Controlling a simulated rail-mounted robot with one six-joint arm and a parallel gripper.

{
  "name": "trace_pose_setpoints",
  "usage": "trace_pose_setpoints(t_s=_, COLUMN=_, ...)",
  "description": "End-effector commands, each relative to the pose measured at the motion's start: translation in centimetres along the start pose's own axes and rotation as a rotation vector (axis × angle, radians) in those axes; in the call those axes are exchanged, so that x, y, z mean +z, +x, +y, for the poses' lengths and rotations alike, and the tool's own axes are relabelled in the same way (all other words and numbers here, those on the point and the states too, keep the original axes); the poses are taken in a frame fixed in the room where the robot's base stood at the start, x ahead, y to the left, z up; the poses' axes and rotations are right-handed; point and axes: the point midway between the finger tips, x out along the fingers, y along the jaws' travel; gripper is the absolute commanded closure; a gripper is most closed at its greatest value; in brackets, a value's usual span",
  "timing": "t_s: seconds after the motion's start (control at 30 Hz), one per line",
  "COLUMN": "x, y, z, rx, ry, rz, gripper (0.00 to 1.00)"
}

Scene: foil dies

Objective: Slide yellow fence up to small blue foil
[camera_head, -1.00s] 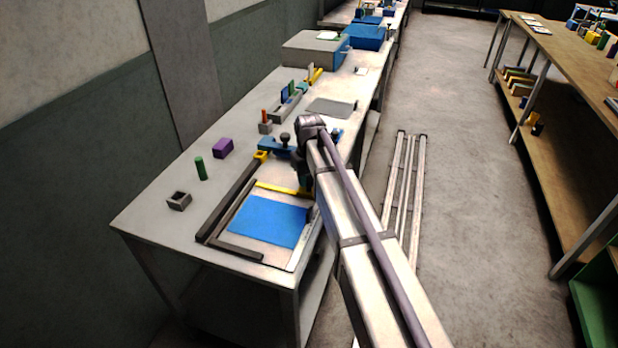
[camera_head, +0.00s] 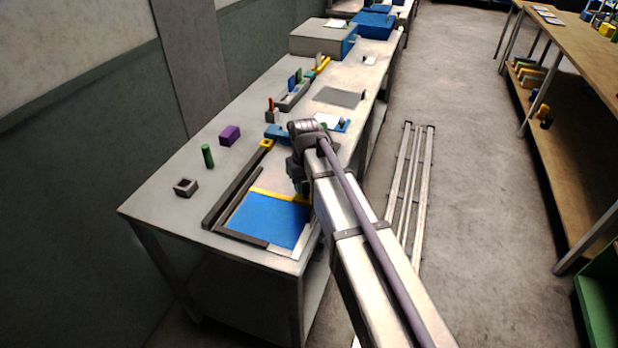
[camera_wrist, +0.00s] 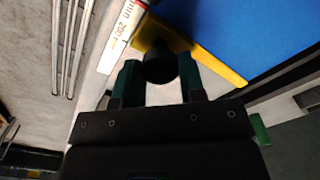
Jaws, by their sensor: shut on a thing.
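The yellow fence (camera_head: 278,194) lies along the far edge of the blue foil (camera_head: 266,220) in the head view, with no clear gap seen between them. In the wrist view the fence (camera_wrist: 214,66) runs beside the foil (camera_wrist: 250,30), and its edge looks to meet the foil's edge. My gripper (camera_wrist: 160,72) is shut on the fence's dark round knob (camera_wrist: 160,62), one green finger on each side.
A dark rail (camera_head: 236,187) borders the foil on the left and a dark bar (camera_head: 240,237) at the near side. A white scale (camera_wrist: 118,42) runs beside the knob. A green cylinder (camera_head: 207,156), purple block (camera_head: 230,135) and grey hollow block (camera_head: 185,187) stand left.

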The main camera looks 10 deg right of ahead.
Motion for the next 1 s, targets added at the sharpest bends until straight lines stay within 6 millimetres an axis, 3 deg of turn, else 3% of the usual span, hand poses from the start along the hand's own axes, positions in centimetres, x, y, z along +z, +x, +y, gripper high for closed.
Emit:
trace_pose_setpoints(t_s=0.13, x=0.0, y=0.0, z=0.0, rx=-0.001, ry=-0.001, rz=-0.001, gripper=1.0)
trace_pose_setpoints(t_s=0.17, x=0.0, y=0.0, z=0.0, rx=-0.001, ry=0.0, rz=-0.001, gripper=0.6)
trace_pose_setpoints(t_s=0.4, x=-0.1, y=0.0, z=0.1, rx=0.0, ry=0.0, rz=-0.001, gripper=0.37)
trace_pose_setpoints(t_s=0.73, x=-0.1, y=-0.9, z=0.1, rx=0.0, ry=0.0, rz=-0.001, gripper=0.37)
trace_pose_setpoints(t_s=0.87, x=-0.1, y=-3.3, z=0.1, rx=0.0, ry=0.0, rz=-0.001, gripper=0.37)
trace_pose_setpoints(t_s=1.0, x=-0.1, y=-7.0, z=0.1, rx=0.0, ry=0.0, rz=-0.001, gripper=0.37)
